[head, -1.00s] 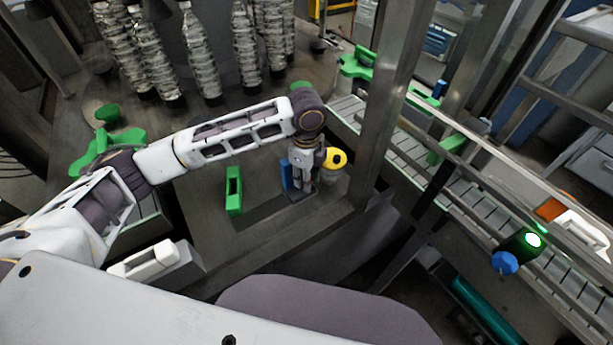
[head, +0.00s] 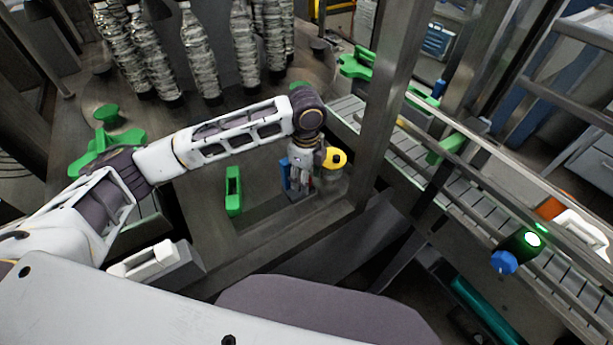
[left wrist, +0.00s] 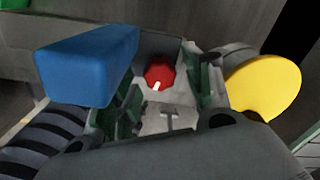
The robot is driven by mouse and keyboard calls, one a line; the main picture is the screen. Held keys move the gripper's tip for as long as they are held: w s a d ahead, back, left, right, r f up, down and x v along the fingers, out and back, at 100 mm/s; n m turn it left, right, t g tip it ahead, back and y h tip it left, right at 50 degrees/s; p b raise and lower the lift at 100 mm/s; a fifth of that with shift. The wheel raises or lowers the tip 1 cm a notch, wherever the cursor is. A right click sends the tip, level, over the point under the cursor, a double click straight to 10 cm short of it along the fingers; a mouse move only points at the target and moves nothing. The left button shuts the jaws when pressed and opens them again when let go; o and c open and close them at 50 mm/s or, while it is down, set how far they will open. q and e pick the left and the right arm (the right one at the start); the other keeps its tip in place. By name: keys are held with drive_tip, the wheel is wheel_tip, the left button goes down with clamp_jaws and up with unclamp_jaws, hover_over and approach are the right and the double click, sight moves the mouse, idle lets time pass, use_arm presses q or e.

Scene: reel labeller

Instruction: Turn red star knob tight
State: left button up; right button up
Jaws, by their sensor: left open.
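The red star knob (left wrist: 160,76) shows in the left wrist view, with a white pointer mark on its face. It sits on a grey fixture between a blue block (left wrist: 85,65) and a yellow disc (left wrist: 265,90). My left gripper (left wrist: 163,95) is open, with its green-edged fingers on either side of the knob in that view. I cannot tell whether they touch it. In the head view my left gripper (head: 301,185) points down between the blue block (head: 285,174) and the yellow disc (head: 335,158), largely hiding the knob. My right gripper is not in view.
A green upright bracket (head: 233,190) stands left of the gripper. A steel post (head: 385,100) rises close on the right, before a conveyor (head: 470,215). Wrapped bottles (head: 200,60) stand at the back. The plate around the green bracket has bare room.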

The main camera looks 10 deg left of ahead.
use_arm(q)
wheel_tip(320, 180, up, 12)
idle(0.7)
idle(0.4)
